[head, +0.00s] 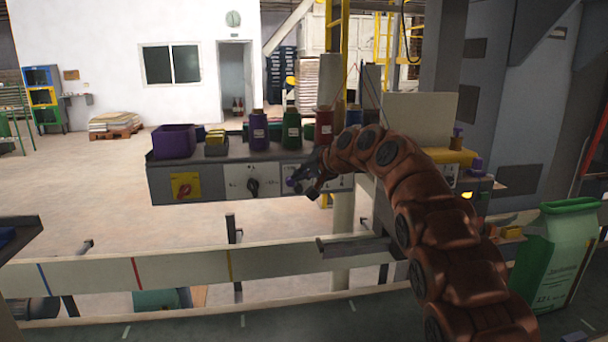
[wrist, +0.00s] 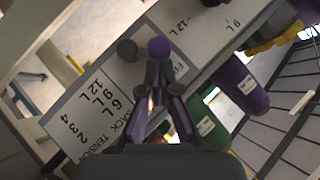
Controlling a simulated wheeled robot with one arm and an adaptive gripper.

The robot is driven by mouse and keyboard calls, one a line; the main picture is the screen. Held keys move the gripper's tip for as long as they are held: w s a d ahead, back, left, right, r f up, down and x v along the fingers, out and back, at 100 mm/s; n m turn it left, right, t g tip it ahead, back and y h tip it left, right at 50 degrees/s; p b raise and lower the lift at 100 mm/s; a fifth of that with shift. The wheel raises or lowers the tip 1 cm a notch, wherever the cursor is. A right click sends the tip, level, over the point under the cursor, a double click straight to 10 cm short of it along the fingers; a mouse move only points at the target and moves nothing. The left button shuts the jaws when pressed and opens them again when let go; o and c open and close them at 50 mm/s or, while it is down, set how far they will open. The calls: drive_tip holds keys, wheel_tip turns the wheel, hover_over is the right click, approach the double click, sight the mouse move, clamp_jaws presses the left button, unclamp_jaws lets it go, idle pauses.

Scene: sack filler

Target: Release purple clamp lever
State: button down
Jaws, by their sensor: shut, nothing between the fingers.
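A purple ball knob (wrist: 159,47) sits just beyond my fingertips in the wrist view, in front of the lettered control panel (wrist: 75,117). A purple spot (head: 290,182) shows beside my gripper (head: 310,187) at the front panel in the head view. My gripper (wrist: 160,72) is shut and empty, its fingertips close together just below the ball in the wrist picture. I cannot tell whether they touch it. The lever's shaft is hidden behind the fingers. Another purple part (head: 477,165) shows on the machine at the right of the head view.
A black knob (wrist: 127,50) is left of the purple ball. Purple (head: 259,131), green (head: 291,130) and red (head: 324,126) bottles and a purple bin (head: 174,141) stand above the panel. A rail (head: 180,268) crosses in front; a green sack (head: 555,255) stands right.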

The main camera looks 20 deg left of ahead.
drive_tip(key=w+r+b+v, duration=0.1)
drive_tip(key=w+v, duration=0.1)
drive_tip(key=v, duration=1)
drive_tip(key=shift+d+r, duration=0.3)
drive_tip(key=shift+d, duration=0.35)
drive_tip(key=shift+w, duration=0.1)
